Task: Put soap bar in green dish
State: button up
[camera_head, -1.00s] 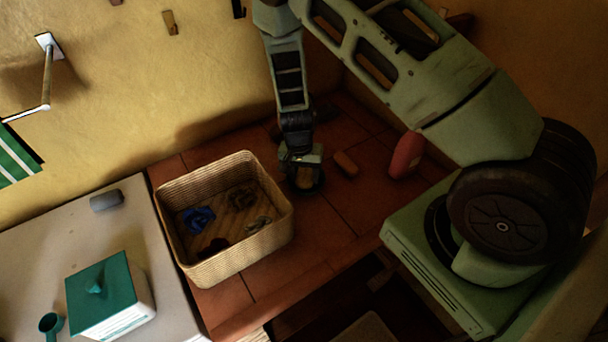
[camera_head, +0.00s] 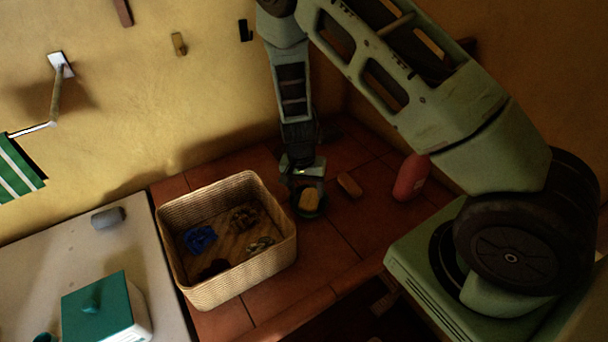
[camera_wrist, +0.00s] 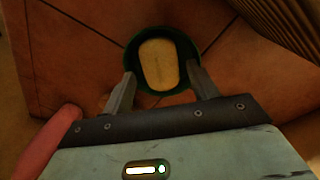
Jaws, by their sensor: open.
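A pale yellow soap bar (camera_wrist: 158,64) lies inside the round dark green dish (camera_wrist: 131,58) on the tiled counter in the wrist view. In the head view the soap bar (camera_head: 309,199) and the dish (camera_head: 322,207) show just below my gripper (camera_head: 305,184). In the wrist view my gripper (camera_wrist: 162,84) is open, its two fingers apart at the near left and near right of the dish. The soap is not clamped between them. I cannot tell whether the fingertips touch the dish.
A wicker basket (camera_head: 228,291) with several items stands left of the dish. A brown block (camera_head: 349,185) and a red bottle (camera_head: 411,177) stand to the right. A white counter with a teal-lidded box (camera_head: 98,308) and a grey object (camera_head: 108,218) is at left.

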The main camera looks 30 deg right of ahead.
aim_at(303, 201)
notch_tip(303, 201, up, 8)
jog(key=b, duration=0.2)
jog(key=s+a+r+n+y, duration=0.1)
jog(key=s+a+r+n, duration=0.4)
jog(key=a, duration=0.3)
jog(key=s+a+r+n+y, duration=0.1)
jog(key=s+a+r+n, duration=0.2)
jog(key=s+a+r, duration=0.3)
jog(key=s+a+r+n, duration=0.2)
jog(key=s+r+n, duration=0.1)
jog(key=s, duration=0.3)
jog(key=s+a+r+n, duration=0.2)
jog(key=s+r+n, duration=0.2)
jog(key=s, duration=0.3)
jog(key=shift+s+n+t+h, duration=0.3)
jog(key=shift+n+t, duration=0.1)
jog(key=shift+n, duration=0.5)
jog(key=shift+r, duration=0.1)
